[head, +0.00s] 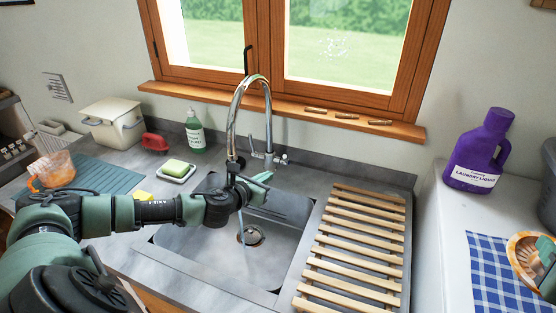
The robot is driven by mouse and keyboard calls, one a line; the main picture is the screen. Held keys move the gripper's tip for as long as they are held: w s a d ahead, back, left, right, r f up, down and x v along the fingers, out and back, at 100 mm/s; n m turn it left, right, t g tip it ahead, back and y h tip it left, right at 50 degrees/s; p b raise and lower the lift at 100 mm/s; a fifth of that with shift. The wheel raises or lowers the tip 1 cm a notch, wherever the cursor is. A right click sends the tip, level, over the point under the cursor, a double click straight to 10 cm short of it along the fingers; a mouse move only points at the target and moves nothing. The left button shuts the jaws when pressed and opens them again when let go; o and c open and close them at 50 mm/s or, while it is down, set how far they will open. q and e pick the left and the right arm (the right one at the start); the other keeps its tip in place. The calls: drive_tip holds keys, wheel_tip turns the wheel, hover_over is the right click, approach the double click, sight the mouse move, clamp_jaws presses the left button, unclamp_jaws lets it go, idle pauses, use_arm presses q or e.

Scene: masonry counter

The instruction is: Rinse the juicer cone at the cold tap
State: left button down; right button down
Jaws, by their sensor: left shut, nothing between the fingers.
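The tap (268,110) is a tall chrome gooseneck behind the sink (215,262), with small handles at its base on the right. A thin stream of water (241,228) shows below my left wrist, falling toward the drain. My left gripper (262,186) is shut and empty, in front of the tap's base and over the sink; its wrist hides part of the spout area. An orange, ribbed, dish-like piece (522,250), apparently the juicer cone, is at the right edge. Part of my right gripper (548,272) overlaps it; its jaws are cut off by the frame.
A slatted wooden rack (355,250) lies right of the sink. A purple laundry bottle (480,150) and blue checked cloth (487,270) are on the white surface. Soap dish (177,174), green bottle (195,135), red item (155,142) and orange-tinted jug (55,170) stand left.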

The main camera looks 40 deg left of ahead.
sight(285, 159)
drive_tip(key=shift+w+r+p, duration=0.2)
drive_tip(key=shift+r+p, duration=0.1)
drive_tip(key=shift+r, duration=0.1)
drive_tip(key=shift+r+p, duration=0.7)
use_arm(q)
drive_tip(key=w, duration=0.7)
drive_tip(key=shift+w+a+r, duration=0.1)
drive_tip(key=shift+a+r, duration=0.1)
drive_tip(key=shift+a, duration=0.1)
use_arm(e)
drive_tip(key=shift+s+r, duration=0.1)
drive_tip(key=shift+r, duration=0.2)
use_arm(q)
drive_tip(key=shift+w, duration=0.1)
drive_tip(key=shift+p, duration=0.3)
